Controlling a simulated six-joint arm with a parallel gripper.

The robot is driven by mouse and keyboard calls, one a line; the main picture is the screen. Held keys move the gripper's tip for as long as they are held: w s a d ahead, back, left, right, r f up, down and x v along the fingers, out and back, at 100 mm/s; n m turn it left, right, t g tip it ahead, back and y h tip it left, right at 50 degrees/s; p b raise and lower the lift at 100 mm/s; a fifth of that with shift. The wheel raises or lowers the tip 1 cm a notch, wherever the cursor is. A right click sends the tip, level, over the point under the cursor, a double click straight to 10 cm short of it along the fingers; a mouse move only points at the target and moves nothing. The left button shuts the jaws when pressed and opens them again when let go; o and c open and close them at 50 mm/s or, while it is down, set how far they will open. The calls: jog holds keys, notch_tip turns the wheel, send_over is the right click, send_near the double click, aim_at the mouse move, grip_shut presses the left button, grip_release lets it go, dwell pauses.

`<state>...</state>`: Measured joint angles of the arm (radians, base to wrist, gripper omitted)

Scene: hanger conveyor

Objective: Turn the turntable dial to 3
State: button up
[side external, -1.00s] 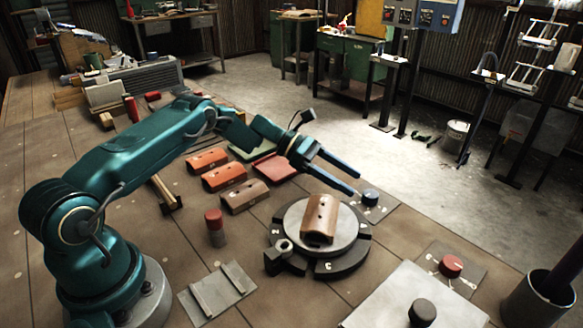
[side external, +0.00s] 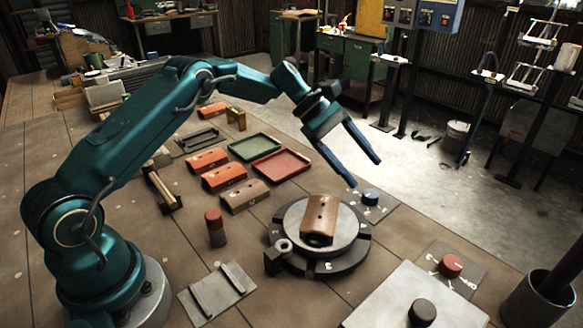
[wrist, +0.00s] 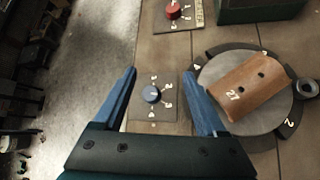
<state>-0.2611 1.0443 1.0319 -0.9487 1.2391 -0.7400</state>
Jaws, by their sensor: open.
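The blue dial (side external: 370,196) sits on a small dark plate at the back right of the turntable. In the wrist view the dial (wrist: 151,94) shows with white numbers around it, too small to read surely. The round turntable (side external: 288,215) carries a brown curved block (side external: 320,218), marked 27 in the wrist view. My gripper (side external: 367,173) is open and empty, pointing down above the dial. In the wrist view its blue fingers (wrist: 160,72) stand on either side of the dial, apart from it.
A red dial (side external: 451,266) sits on a plate at the right, near a grey box with a black knob (side external: 422,312). A red-topped post (side external: 215,227) stands left of the turntable. Orange and brown blocks and green and red trays (side external: 281,165) lie behind it.

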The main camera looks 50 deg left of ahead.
aim_at(371, 194)
jog(key=f+m+y, duration=0.1)
jog(key=m+y, duration=0.2)
jog(key=m, duration=0.3)
jog(key=w+f+m+t+y, duration=0.1)
jog(key=m+y, duration=0.2)
jog(key=m, duration=0.2)
jog(key=w+d+m+y, duration=0.1)
jog(key=m+y, duration=0.2)
jog(key=m, duration=0.3)
jog(key=shift+f+m+t, duration=0.3)
jog(key=shift+f, duration=0.1)
jog(key=shift+x, duration=2.7)
grip_shut()
